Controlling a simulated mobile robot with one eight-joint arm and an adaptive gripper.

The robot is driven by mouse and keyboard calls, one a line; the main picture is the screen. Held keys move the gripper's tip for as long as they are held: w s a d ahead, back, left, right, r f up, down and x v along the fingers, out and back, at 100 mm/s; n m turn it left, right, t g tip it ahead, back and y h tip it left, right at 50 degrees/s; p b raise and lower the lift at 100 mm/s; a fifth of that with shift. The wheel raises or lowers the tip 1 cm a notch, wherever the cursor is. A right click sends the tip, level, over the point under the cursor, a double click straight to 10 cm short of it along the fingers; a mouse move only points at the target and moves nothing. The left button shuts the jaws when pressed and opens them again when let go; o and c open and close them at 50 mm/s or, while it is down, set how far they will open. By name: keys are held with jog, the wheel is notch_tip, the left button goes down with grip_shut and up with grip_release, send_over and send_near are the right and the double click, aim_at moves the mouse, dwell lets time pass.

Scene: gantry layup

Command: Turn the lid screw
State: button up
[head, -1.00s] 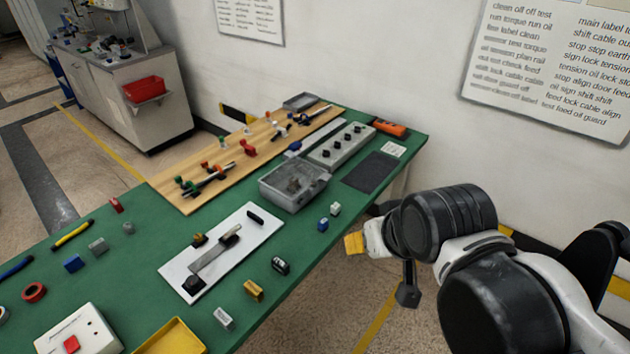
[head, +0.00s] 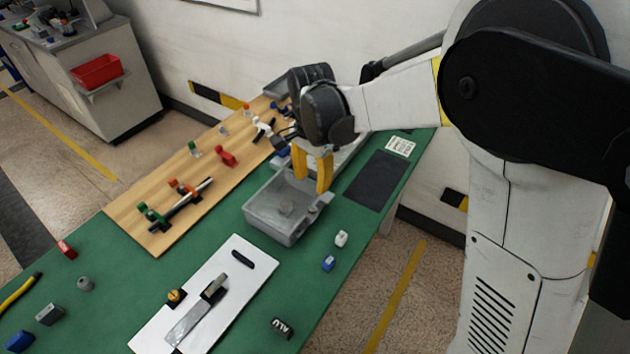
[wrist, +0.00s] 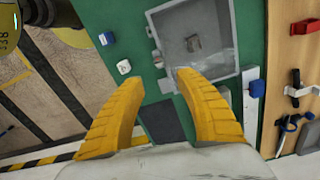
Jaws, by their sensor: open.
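A grey rectangular box (head: 262,218) stands on the green bench, with a small grey piece (head: 287,208) visible inside its outline. The box (wrist: 232,25) also shows at the top of the wrist view, with the grey piece (wrist: 193,43) in it. I cannot clearly make out a lid screw; small fittings at the box edge are too small to tell. My gripper (head: 311,184) has yellow fingers, spread and empty, above the back right side of the box. In the wrist view the fingertips (wrist: 158,77) are apart beside a box corner, with nothing between them.
A white and a blue block (head: 328,263) lie right of the box. A dark mat (head: 375,180) lies behind them. A wooden board (head: 125,215) with clamps and tools is on the left.

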aim_at(312, 208)
notch_tip(312, 208, down, 10)
jog(key=b, duration=0.3)
jog(key=shift+s+f+b, duration=0.15)
jog(key=shift+f+b, duration=0.1)
jog(key=shift+b, duration=0.15)
jog(key=shift+c, duration=0.5)
grip_shut()
